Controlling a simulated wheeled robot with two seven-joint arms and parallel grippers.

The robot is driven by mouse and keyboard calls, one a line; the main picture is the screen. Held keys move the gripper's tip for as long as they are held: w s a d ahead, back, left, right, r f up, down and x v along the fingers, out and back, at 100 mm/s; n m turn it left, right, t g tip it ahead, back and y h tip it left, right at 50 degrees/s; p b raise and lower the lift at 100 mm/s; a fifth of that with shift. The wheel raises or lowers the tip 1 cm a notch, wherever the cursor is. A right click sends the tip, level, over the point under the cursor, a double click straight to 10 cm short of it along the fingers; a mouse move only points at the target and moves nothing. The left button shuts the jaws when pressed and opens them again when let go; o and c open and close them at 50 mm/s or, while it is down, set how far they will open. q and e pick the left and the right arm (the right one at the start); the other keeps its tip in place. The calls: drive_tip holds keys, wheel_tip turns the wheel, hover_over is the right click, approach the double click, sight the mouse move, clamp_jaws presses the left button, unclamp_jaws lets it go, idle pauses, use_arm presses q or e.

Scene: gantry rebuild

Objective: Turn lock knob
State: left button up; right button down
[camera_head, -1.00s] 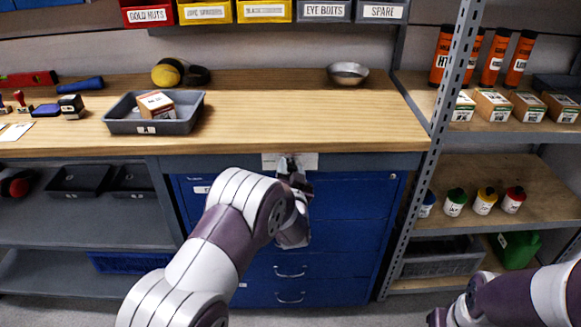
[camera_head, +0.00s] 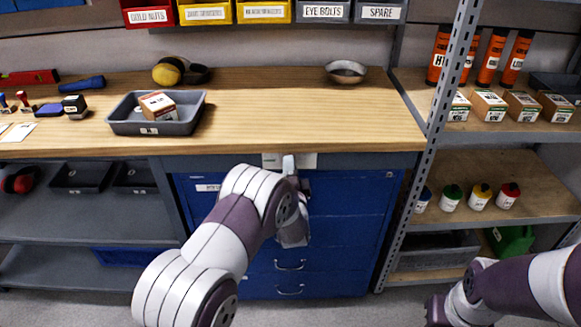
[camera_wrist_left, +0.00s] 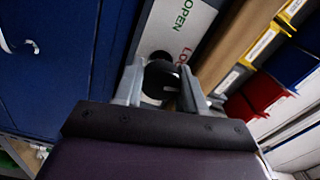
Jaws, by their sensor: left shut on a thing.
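The dark lock knob (camera_wrist_left: 160,74) shows in the left wrist view between the two pale fingers of my left gripper (camera_wrist_left: 162,84). It sits on a white plate (camera_wrist_left: 178,28) printed with OPEN in green and a partly hidden red word. In the head view the plate (camera_head: 306,161) is on the bench front rail above the blue drawer cabinet (camera_head: 345,215). There my left gripper (camera_head: 289,165) is at the plate and hides the knob. My left gripper is shut on the knob. My right gripper (camera_head: 437,311) is low at the right, dark, its fingers unclear.
The wooden bench top (camera_head: 300,120) holds a grey tray (camera_head: 190,128) with a small box (camera_head: 157,105), and a metal bowl (camera_head: 346,71). A perforated shelf post (camera_head: 432,150) stands right of the cabinet. Shelves at right hold bottles and boxes.

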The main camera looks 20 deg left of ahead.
use_arm(q)
drive_tip(key=shift+m+p, duration=0.35)
drive_tip(key=shift+m, duration=0.85)
drive_tip(key=o, duration=1)
drive_tip(key=shift+d, duration=0.1)
drive_tip(key=shift+f, duration=0.1)
